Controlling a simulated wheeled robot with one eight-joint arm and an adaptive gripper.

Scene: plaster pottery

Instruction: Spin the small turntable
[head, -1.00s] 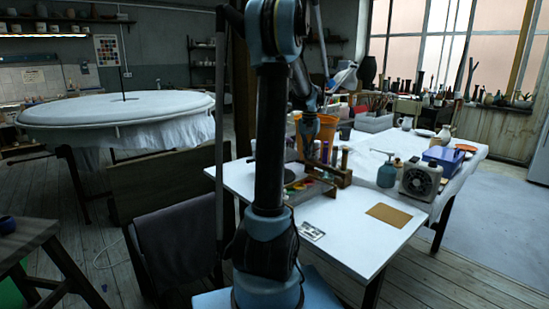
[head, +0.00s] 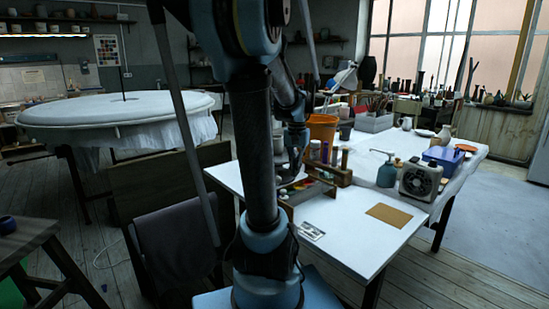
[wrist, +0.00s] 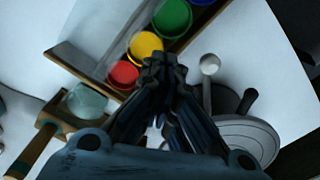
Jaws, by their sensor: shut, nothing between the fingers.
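The small turntable, seen as a grey round disc with concentric rings (wrist: 250,133), lies at the lower right of the wrist view. My gripper's right finger covers part of its left side. My gripper (wrist: 162,62) is shut and empty, with its fingertips up and left of the disc in the picture, beside the paint pots. I cannot tell whether any finger touches the disc. In the head view my gripper (head: 296,172) is low over the white table (head: 345,225), and my arm hides most of the turntable's area.
A wooden tray holds red (wrist: 123,75), yellow (wrist: 146,46) and green (wrist: 172,17) paint pots, close to my fingertips. A pale-knobbed tool (wrist: 209,65) stands beside the disc.

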